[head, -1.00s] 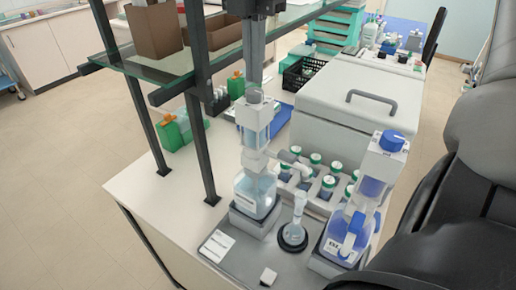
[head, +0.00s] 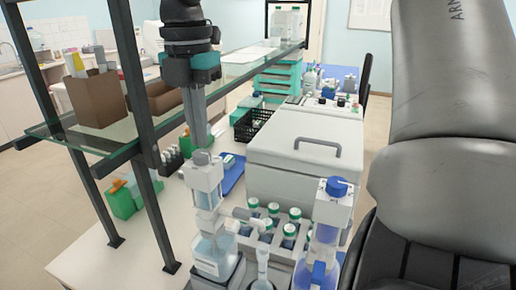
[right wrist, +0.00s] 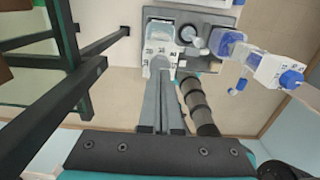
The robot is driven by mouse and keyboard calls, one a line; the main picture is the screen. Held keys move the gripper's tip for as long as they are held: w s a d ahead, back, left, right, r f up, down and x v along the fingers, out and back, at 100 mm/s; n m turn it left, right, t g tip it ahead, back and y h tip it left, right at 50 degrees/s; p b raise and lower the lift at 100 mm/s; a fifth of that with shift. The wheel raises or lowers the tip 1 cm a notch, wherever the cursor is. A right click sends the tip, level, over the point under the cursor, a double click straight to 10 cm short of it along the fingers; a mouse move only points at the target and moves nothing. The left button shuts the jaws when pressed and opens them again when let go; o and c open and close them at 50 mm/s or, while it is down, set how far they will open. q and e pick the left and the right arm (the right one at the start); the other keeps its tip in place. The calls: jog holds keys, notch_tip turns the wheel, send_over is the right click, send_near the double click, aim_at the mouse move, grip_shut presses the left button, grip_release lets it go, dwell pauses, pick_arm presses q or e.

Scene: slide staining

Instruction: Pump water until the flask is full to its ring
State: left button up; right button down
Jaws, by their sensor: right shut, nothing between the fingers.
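The left dispenser, a clear bottle (head: 214,256) with a white pump head (head: 202,180), stands upright on a grey base. My right gripper (head: 200,143) is shut and empty, pointing down with its tips right at the pump's grey top; I cannot tell if they touch. In the right wrist view the gripper's fingers (right wrist: 162,75) point at the pump's labelled white body (right wrist: 160,35). The flask (head: 262,262), clear with a narrow neck, stands right of that bottle. The bottom edge cuts it off, and its water level and ring cannot be made out. My left gripper is out of view.
A blue-capped dispenser (head: 330,215) stands right of the flask. A rack of green-capped bottles (head: 290,240) is behind. A glass shelf (head: 232,75) on dark posts is close to my right gripper. A large white box (head: 305,155) stands behind.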

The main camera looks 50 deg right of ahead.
aim_at(202, 153)
jog(key=shift+f, duration=0.15)
jog(key=shift+f+b, duration=2.55)
jog(key=shift+f, duration=0.2)
jog(key=shift+s+f, duration=0.1)
jog(key=shift+r+p, duration=1.95)
jog(key=shift+r, duration=1.05)
notch_tip(202, 153, up, 5)
jog(key=p, duration=0.4)
